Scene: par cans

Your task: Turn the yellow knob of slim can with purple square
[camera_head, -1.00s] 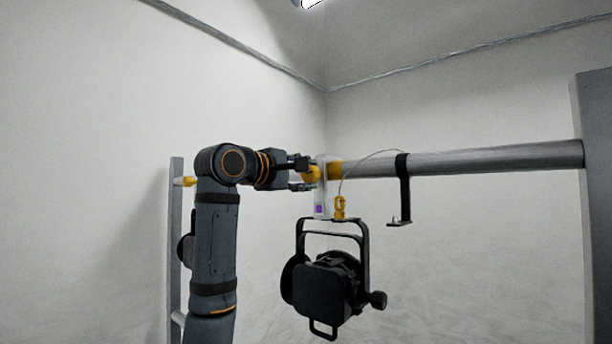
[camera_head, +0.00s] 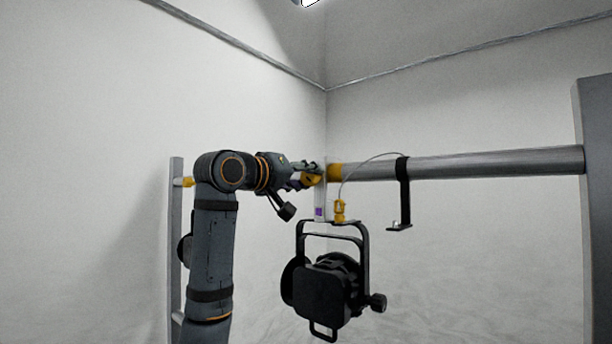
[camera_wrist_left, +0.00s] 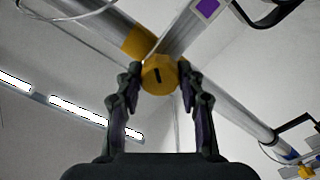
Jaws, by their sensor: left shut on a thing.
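The slim can (camera_head: 328,290) is a black lamp hanging from the horizontal bar by a pale clamp. A purple square (camera_head: 319,211) marks the clamp's lower part; it also shows at the top of the left wrist view (camera_wrist_left: 207,8). The yellow knob (camera_wrist_left: 159,75) with a dark slot sits on the clamp. My left gripper (camera_wrist_left: 159,78) is shut on the knob, one finger on each side. In the head view the left gripper (camera_head: 312,177) reaches the clamp from the left and partly covers the knob. My right gripper is not in view.
The grey bar (camera_head: 480,161) runs right to a wide upright (camera_head: 597,200). A yellow band (camera_head: 335,171) circles it beside the clamp. A thin safety cable loops to a black bracket (camera_head: 404,195). A yellow fitting (camera_head: 340,210) stands above the lamp's yoke.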

